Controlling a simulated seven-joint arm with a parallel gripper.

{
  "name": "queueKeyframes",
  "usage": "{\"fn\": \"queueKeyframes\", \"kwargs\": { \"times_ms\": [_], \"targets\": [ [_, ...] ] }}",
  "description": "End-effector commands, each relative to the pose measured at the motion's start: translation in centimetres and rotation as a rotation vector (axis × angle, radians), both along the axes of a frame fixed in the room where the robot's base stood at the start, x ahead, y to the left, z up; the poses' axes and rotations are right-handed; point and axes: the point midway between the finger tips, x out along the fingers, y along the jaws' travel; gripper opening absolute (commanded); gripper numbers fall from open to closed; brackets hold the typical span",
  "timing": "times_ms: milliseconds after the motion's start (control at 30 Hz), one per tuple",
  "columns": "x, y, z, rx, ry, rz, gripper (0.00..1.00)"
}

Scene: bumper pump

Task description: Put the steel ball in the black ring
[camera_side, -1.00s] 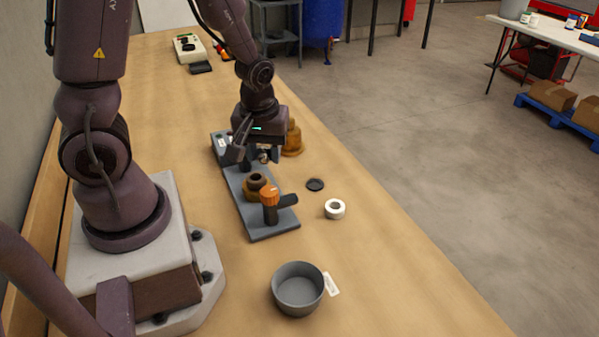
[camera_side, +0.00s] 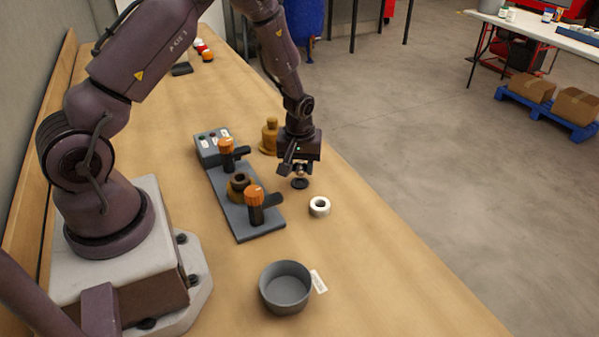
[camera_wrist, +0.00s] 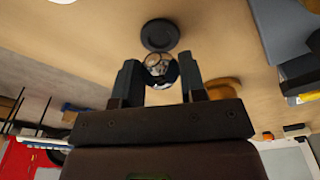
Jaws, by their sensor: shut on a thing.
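The steel ball (camera_wrist: 161,68) is shiny and sits between the two fingertips of my gripper (camera_wrist: 160,80) in the wrist view. My gripper also shows in the side view (camera_side: 301,168), pointing down, shut on the ball. The black ring (camera_side: 300,184) lies flat on the table just below the gripper. In the wrist view the black ring (camera_wrist: 159,35) appears just beyond the ball, whose edge comes close to it. The ball seems held above the ring, but the exact gap is hard to tell.
A grey bowl (camera_side: 285,290) stands nearer the camera. To the left is a grey fixture plate (camera_side: 255,232) with orange-topped clamps (camera_side: 254,195). A brass-coloured part (camera_side: 269,140) stands behind. The table's right edge is close.

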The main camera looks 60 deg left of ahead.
Motion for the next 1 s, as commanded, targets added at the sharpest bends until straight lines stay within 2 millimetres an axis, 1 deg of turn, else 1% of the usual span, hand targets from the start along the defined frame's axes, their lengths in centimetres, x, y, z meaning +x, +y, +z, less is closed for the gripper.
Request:
{"fn": "queueKeyframes", "kwargs": {
  "times_ms": [33, 100, 167, 433, 633, 667, 700, 767, 1000],
  "targets": [
    [-0.2, -0.1, -1.0, -0.002, 0.006, 0.0, 0.1],
    [-0.2, -0.1, -1.8, -0.002, 0.005, 0.0, 0.1],
    [-0.2, -0.1, -2.2, -0.001, 0.003, 0.0, 0.1],
    [-0.1, -0.1, -2.3, -0.001, 0.002, 0.0, 0.1],
    [-0.1, -0.1, -2.9, -0.001, 0.002, 0.0, 0.1],
    [-0.2, -0.1, -2.9, 0.0, 0.003, -0.001, 0.4],
    [-0.2, -0.1, -2.9, 0.0, 0.003, -0.001, 0.5],
    [-0.2, -0.1, -2.9, 0.0, 0.003, -0.001, 0.63],
    [-0.2, -0.1, -2.9, -0.001, 0.003, 0.0, 0.64]
  ]
}}
